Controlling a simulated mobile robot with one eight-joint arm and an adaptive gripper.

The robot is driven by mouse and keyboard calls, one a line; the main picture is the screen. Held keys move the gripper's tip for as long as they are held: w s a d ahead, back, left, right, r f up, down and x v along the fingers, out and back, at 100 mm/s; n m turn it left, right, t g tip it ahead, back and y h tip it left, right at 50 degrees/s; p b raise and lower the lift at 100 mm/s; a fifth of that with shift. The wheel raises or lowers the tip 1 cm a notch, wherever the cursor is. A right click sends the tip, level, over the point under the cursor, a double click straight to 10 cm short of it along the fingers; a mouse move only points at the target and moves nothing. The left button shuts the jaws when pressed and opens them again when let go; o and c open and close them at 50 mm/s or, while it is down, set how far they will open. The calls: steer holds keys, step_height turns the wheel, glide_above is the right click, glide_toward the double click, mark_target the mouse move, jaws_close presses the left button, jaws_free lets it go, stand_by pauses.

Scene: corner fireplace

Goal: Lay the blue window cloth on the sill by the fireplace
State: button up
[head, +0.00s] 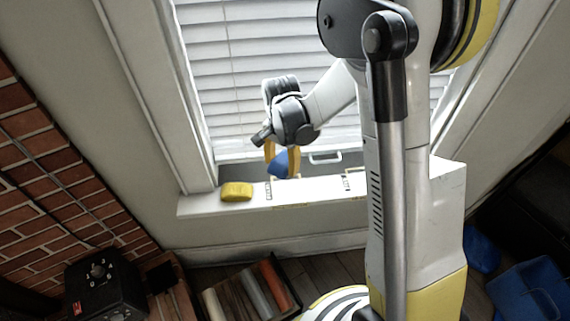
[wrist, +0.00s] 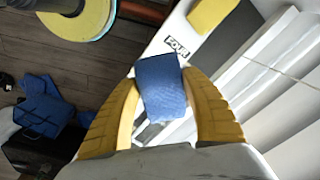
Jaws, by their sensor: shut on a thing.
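The blue window cloth (head: 280,166) is a small folded blue piece between the tan fingers of my gripper (head: 283,158). It also shows in the wrist view (wrist: 162,92), with a finger of my gripper (wrist: 160,78) on each side. My gripper is shut on it. The white sill (head: 325,189) runs under the window. In the head view the cloth appears over the sill's back edge, left of its middle. I cannot tell whether it touches the sill. The sill also shows in the wrist view (wrist: 163,42), with a dark printed label.
A yellow sponge-like block (head: 237,191) sits on the sill left of the cloth. White blinds (head: 240,80) and a window handle (head: 325,157) are behind. The brick fireplace (head: 50,150) is at left. A blue bin (head: 530,292) stands on the floor at right.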

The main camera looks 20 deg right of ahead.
steer(key=m, duration=0.1)
steer(key=w+m, duration=0.1)
steer(key=m, duration=0.2)
steer(key=shift+w+f+m+p, duration=0.2)
steer(key=shift+f+m+p, duration=0.05)
steer(key=shift+m+p, duration=0.05)
steer(key=m, duration=0.3)
steer(key=w+f+m, duration=0.1)
steer(key=m, duration=0.1)
steer(key=shift+w+a+p, duration=0.1)
steer(key=shift+a+p, duration=0.1)
steer(key=shift+p, duration=0.1)
steer(key=shift+f+b, duration=0.2)
steer(key=shift+b, duration=0.1)
steer(key=b, duration=0.8)
glide_toward(279, 189)
step_height(279, 189, down, 5)
steer(key=shift+w+f, duration=0.1)
steer(key=shift+f, duration=0.55)
steer(key=shift+f, duration=0.6)
steer(key=o, duration=1.2)
